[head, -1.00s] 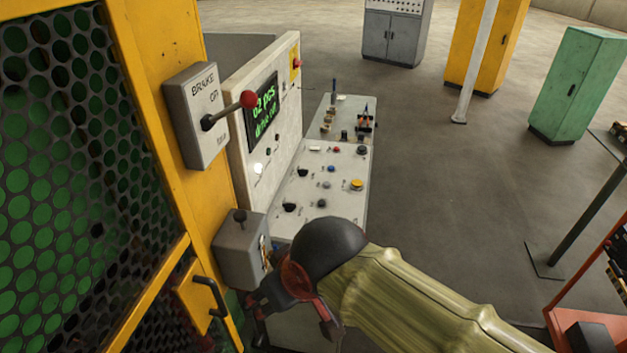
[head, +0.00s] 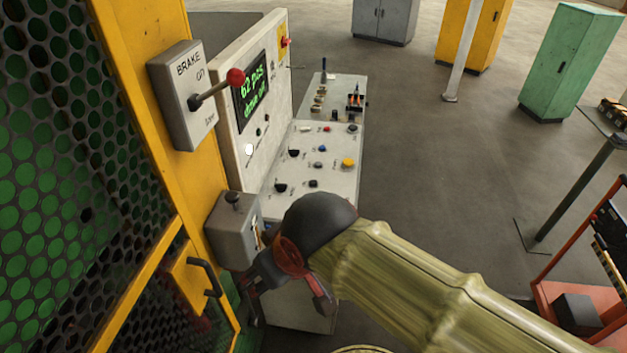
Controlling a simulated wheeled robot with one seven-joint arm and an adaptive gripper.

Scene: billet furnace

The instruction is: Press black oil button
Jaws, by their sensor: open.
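A pale control console (head: 345,165) carries several small buttons and knobs. Among them are black ones: one at the near left (head: 280,187), one beside it (head: 314,183), one farther up (head: 293,153) and one at the far right corner (head: 352,128). Their labels are too small to read, so I cannot tell which is the oil button. My gripper (head: 288,303) is open and empty, pointing down at the console's near end. It is apart from these black buttons. The dark wrist hides part of the console's near edge.
A grey box with a black knob (head: 232,198) is close left of my gripper. Above are a brake box (head: 184,98) with a red-balled lever and a panel with a green display (head: 251,90). A yellow mesh guard (head: 172,215) fills the left. Floor right of the console is open.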

